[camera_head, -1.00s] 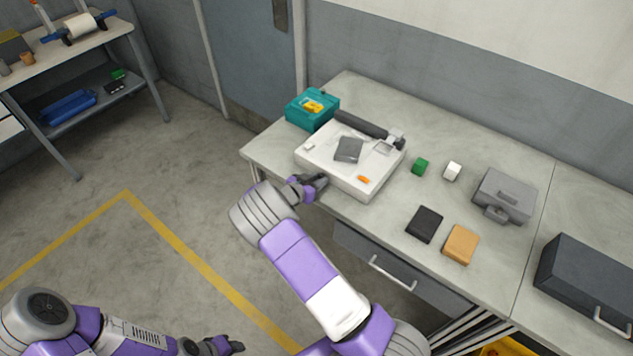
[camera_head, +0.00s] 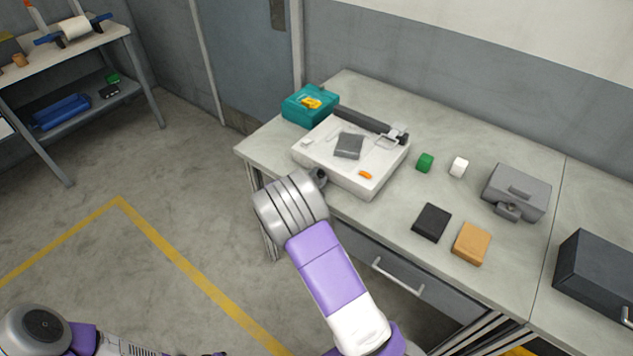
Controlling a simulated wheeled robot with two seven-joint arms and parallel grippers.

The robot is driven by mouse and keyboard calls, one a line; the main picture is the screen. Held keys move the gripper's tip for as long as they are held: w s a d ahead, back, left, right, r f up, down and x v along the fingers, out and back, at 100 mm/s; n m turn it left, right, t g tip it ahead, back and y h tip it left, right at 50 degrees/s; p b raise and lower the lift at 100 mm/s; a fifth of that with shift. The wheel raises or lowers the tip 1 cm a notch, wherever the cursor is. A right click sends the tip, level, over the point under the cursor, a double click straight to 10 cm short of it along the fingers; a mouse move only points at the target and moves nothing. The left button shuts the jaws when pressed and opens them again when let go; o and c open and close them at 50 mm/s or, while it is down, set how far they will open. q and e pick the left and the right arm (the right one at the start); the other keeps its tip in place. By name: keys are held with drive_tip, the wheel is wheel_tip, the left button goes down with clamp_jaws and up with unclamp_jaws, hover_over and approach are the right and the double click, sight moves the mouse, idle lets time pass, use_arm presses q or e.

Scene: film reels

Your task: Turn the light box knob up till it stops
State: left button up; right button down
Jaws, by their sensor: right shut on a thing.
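The light box (camera_head: 330,168) is a white, flat box near the left end of the workbench. A dark grey square piece, a small orange piece and a small white piece lie on its top. My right gripper (camera_head: 318,178) is at the box's front side, mostly hidden behind my own thick grey wrist. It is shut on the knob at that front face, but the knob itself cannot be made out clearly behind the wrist. My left gripper (camera_head: 217,353) barely shows at the bottom edge, away from the bench, and its fingers cannot be made out.
A teal box (camera_head: 308,106) with yellow items stands behind the light box. A drawer handle (camera_head: 397,277) sticks out below.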

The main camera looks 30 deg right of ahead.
idle(0.4)
drive_tip(key=c, duration=0.8)
unclamp_jaws()
drive_tip(key=shift+c, duration=0.2)
